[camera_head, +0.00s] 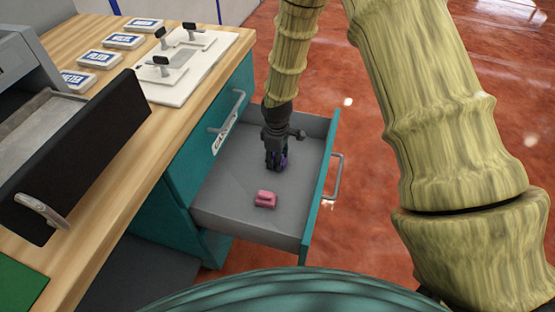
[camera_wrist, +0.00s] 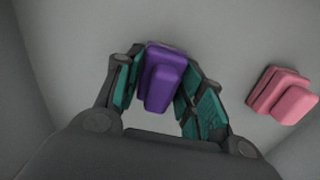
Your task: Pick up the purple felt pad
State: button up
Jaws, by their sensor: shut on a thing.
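The purple felt pad (camera_wrist: 165,77) is between the two fingers of my gripper (camera_wrist: 160,95) in the wrist view. Both fingers press against its sides, so my gripper is shut on it. In the head view my gripper (camera_head: 276,158) reaches down into the open drawer, and only a sliver of the purple pad (camera_head: 284,160) shows beside the fingers. The wrist view shows the grey drawer floor behind the pad; I cannot tell whether the pad touches it.
A pink pad (camera_head: 265,199) lies on the floor of the open drawer (camera_head: 228,190), near my gripper; it also shows in the wrist view (camera_wrist: 283,93). The drawer walls surround my gripper. A wooden counter (camera_head: 112,160) with labelled blocks (camera_head: 102,58) and a white plate (camera_head: 190,80) stands left.

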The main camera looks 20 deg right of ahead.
notch_tip(320, 180, up, 10)
jog(key=shift+f+p, duration=0.1)
jog(key=shift+p, duration=1)
